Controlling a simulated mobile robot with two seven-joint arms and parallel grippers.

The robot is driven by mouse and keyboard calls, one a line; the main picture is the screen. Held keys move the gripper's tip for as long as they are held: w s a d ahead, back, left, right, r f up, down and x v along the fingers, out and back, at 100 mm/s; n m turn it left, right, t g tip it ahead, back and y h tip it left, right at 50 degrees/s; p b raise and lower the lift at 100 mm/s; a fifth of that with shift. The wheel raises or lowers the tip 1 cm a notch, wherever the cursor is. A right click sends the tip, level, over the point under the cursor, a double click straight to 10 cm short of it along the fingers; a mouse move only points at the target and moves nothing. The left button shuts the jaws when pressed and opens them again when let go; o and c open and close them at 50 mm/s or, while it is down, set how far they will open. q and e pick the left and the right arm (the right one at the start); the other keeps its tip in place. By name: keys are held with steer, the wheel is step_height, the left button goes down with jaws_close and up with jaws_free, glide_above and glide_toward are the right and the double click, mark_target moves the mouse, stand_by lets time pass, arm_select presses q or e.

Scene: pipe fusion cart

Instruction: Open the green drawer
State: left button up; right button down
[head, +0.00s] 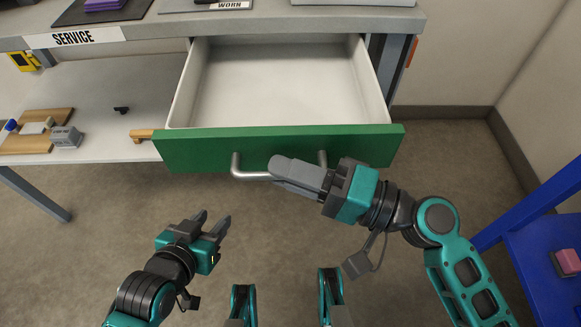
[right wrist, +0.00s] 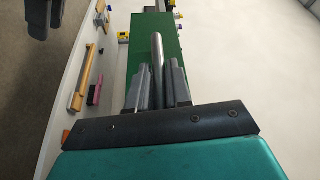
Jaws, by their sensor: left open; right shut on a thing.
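The green drawer (head: 210,148) is pulled out from under the bench top, and its pale inside (head: 280,85) looks empty. A grey metal bar handle (head: 240,168) runs across its front. My right gripper (head: 285,172) is shut on the handle, and its fingers hide the handle's middle. In the right wrist view, the handle (right wrist: 158,60) runs between the two fingers (right wrist: 165,88), with the green front (right wrist: 140,50) beyond. My left gripper (head: 215,222) is open and empty, below and left of the drawer, touching nothing.
The bench top (head: 160,28) with its SERVICE label lies above the drawer. A lower shelf (head: 95,90) at left bears a wooden board (head: 25,145), a grey block (head: 66,137) and small parts. A blue stand (head: 545,235) is at right. Floor in front is free.

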steer(key=c, duration=1.3)
jaws_free()
steer(key=shift+o, duration=0.8)
arm_select(q)
steer(key=shift+s+a+f, duration=0.1)
steer(key=shift+s+f, duration=0.05)
steer(key=shift+f, duration=0.15)
steer(key=shift+d+f+b, duration=0.2)
steer(key=shift+f+b, duration=0.05)
steer(key=shift+b, duration=0.4)
arm_select(e)
steer(key=shift+v, duration=6.45)
steer(key=shift+f, duration=0.1)
